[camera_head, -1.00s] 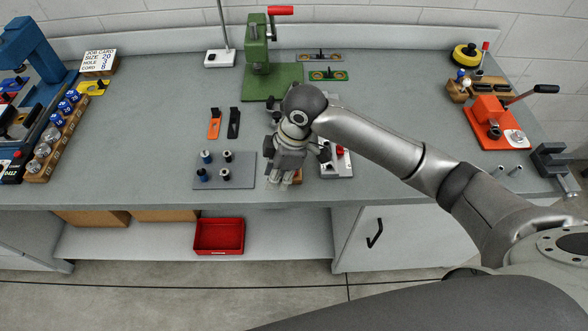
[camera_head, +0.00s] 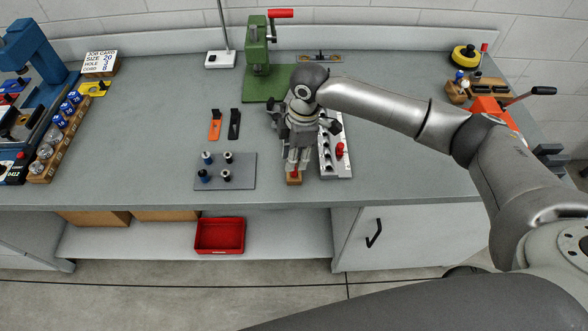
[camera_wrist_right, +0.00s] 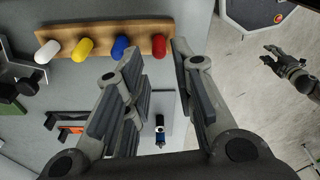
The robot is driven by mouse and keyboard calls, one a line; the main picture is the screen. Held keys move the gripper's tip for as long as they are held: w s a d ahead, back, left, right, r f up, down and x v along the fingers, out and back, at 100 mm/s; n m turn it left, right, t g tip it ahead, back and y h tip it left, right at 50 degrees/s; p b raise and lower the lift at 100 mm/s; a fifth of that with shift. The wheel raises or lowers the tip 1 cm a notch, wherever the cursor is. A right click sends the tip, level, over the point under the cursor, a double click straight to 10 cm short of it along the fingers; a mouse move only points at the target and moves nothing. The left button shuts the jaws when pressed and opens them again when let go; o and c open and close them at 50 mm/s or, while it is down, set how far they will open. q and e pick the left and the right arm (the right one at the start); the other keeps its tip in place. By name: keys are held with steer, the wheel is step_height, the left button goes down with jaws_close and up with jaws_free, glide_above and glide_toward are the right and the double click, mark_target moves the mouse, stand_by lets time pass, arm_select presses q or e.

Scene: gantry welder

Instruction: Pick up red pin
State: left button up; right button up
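The red pin (camera_wrist_right: 158,45) is at the end of a wooden block (camera_wrist_right: 109,36), in a row with a blue pin (camera_wrist_right: 120,47), a yellow pin (camera_wrist_right: 83,49) and a white pin (camera_wrist_right: 47,51). In the head view, the red pin (camera_head: 295,174) shows at the block's near end, just below my right gripper (camera_head: 298,162). The right gripper (camera_wrist_right: 156,52) is open in the wrist view, its fingers to either side of the red pin in the picture. Whether they touch it is unclear. The rest of the block is hidden by the gripper in the head view.
A metal plate with a red knob (camera_head: 340,150) stands close right of my gripper. A grey plate with several small posts (camera_head: 246,181) lies to the left. A green press (camera_head: 257,62) stands behind. What seems my left gripper (camera_wrist_right: 289,72) is over the floor.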

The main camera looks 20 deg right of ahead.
mark_target(294, 173)
step_height(294, 173, down, 4)
steer(key=shift+r+p, duration=0.15)
steer(key=shift+p, duration=0.45)
steer(key=shift+f, duration=0.45)
steer(key=shift+c, duration=0.2)
jaws_close()
steer(key=shift+r, duration=0.1)
